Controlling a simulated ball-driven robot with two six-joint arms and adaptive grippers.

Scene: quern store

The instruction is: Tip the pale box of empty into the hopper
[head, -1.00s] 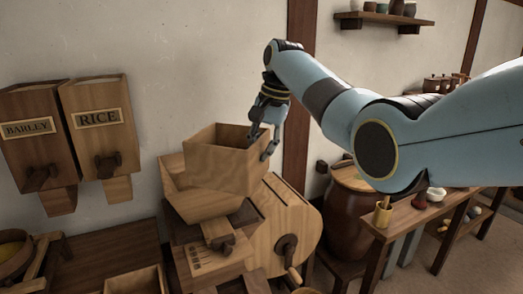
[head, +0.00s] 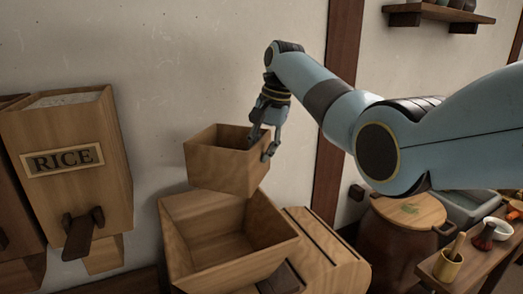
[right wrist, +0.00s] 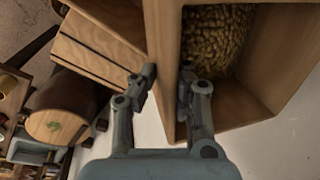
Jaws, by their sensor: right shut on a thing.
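The pale wooden box (head: 222,172) hangs in my right gripper (head: 261,148), which is shut on its right-hand wall. The box looks roughly upright. In the right wrist view the fingers pinch the box wall (right wrist: 163,50), and brown grain (right wrist: 217,38) lies inside the box. The hopper (head: 222,262), a wide open wooden funnel, is below and in front of the box in the head view. Its visible inside is bare. The box overlaps the hopper's far rim in the picture; I cannot tell whether they touch. My left gripper is not in view.
The RICE bin (head: 70,160) hangs on the wall at left. The wooden machine casing (head: 322,250) is right of the hopper. A lidded barrel (head: 400,235) and a bench with a small cup (head: 449,268) stand at right. A shelf (head: 440,15) is above.

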